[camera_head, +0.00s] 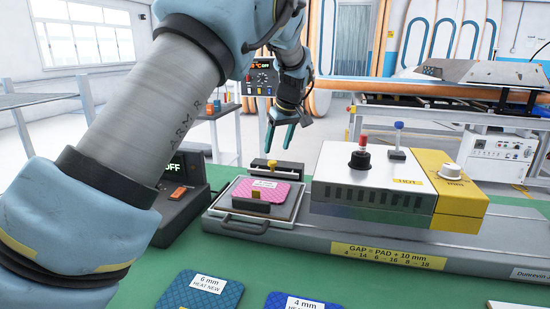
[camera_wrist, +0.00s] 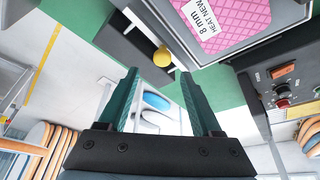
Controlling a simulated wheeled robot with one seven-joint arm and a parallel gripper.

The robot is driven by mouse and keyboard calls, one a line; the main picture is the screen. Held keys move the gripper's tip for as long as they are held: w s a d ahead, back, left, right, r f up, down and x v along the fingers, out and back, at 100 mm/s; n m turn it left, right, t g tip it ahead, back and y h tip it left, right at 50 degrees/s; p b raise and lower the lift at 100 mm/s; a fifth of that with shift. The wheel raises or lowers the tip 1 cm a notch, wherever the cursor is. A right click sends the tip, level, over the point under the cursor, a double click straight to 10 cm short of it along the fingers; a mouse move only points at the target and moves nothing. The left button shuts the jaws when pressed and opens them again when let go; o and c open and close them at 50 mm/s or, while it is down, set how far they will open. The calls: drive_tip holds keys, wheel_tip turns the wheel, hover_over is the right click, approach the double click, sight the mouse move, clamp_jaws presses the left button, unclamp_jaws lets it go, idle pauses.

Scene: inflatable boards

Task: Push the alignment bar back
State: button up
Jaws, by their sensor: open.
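The alignment bar appears to be the dark bar (camera_head: 290,170) with a yellow knob (camera_head: 271,164), lying along the back edge of the pad tray (camera_head: 232,216). In the wrist view the dark bar (camera_wrist: 133,38) and its yellow knob (camera_wrist: 162,57) show just beyond my fingertips. A pink pad (camera_head: 268,187) labelled 8 mm lies in the tray; it also shows in the wrist view (camera_wrist: 245,18). My gripper (camera_head: 279,141) is open and empty, fingers pointing down, above and behind the bar. The wrist view shows a gap between the fingertips (camera_wrist: 158,76). I cannot tell contact with the knob.
A grey and yellow heater unit (camera_head: 370,192) stands right of the tray. A display box (camera_head: 180,200) is at left. A blue pad (camera_head: 200,292) and a darker blue pad (camera_head: 300,301) lie on the green table (camera_head: 262,272) in front. My arm hides the left side.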

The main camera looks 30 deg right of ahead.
drive_tip(key=v, duration=0.5)
drive_tip(key=shift+b, duration=0.3)
drive_tip(key=shift+w+a, duration=0.1)
drive_tip(key=w+a+f+g, duration=0.1)
drive_tip(key=a+f, duration=0.2)
drive_tip(key=a, duration=0.9)
drive_tip(key=w+a+f+g, duration=0.1)
drive_tip(key=a+f, duration=0.2)
drive_tip(key=a, duration=1)
drive_tip(key=s+a+f, duration=0.3)
drive_tip(key=s+a, duration=0.5)
drive_tip(key=a, duration=0.2)
drive_tip(key=s+a+f+m+g+p, duration=0.1)
drive_tip(key=s+a+f, duration=0.2)
drive_tip(key=s+a, duration=0.5)
drive_tip(key=shift+s+a+m, duration=0.3)
drive_tip(key=shift+a, duration=0.6)
